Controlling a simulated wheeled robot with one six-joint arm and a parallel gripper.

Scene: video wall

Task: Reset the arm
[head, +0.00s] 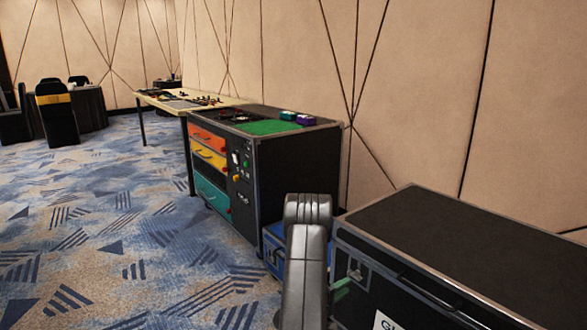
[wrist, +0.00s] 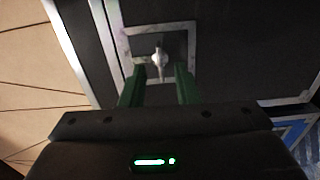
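My arm (head: 306,250) rises in the lower middle of the head view, its grey links hiding part of what stands behind. My gripper (wrist: 158,80) has two green fingers, spread apart with nothing held between them. They point at the front of a black flight case (head: 440,235). A small silver latch (wrist: 159,58) on a metal plate shows beyond and between the fingertips; I cannot tell whether they touch the case. In the head view a green finger (head: 343,288) shows just beside the case's front.
A black cabinet (head: 290,175) with red, yellow and teal drawers stands behind my arm, a blue case (head: 273,248) at its foot. A long table (head: 175,101) stands beyond. Patterned carpet (head: 110,230) is open at left; a panelled wall (head: 420,80) runs along the right.

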